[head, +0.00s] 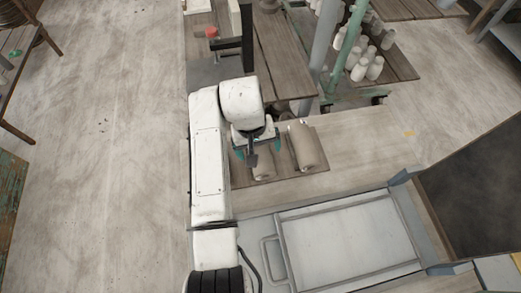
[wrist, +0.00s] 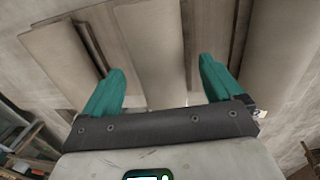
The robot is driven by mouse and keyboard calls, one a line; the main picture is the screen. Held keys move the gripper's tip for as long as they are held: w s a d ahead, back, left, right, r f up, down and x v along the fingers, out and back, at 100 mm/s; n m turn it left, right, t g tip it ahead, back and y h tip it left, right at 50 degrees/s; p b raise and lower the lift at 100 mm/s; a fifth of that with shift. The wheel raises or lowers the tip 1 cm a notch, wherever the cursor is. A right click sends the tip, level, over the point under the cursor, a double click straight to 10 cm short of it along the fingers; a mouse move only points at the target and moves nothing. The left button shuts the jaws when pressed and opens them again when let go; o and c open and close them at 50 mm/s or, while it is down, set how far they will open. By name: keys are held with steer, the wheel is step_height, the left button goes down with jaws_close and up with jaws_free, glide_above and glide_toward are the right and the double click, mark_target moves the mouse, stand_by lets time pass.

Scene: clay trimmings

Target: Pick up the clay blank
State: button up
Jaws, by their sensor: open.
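Two pale beige clay cylinders lie on a brown wooden board (head: 318,180) in the head view. The right clay cylinder (head: 308,148) shows almost whole; the left clay cylinder (head: 263,168) is partly hidden by my gripper (head: 259,148). My gripper is over the left one, with its teal fingers apart. In the wrist view, my open gripper (wrist: 161,82) has a beige rounded piece (wrist: 148,45) in the space between its fingers. I cannot tell whether the fingers reach down beside it. A larger beige cylinder (wrist: 280,45) lies to the right.
A grey tray-like panel (head: 345,240) with a handle lies in front of the board. A green-posted rack with several white bottle-like pieces (head: 367,68) and a plank table (head: 280,50) stand behind. Pale table surface is clear to the right of the board.

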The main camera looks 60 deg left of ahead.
steer(key=shift+w+d+f, duration=0.1)
steer(key=shift+f, duration=0.8)
steer(key=shift+r, duration=0.1)
steer(key=c, duration=1.6)
steer(key=shift+r, duration=0.2)
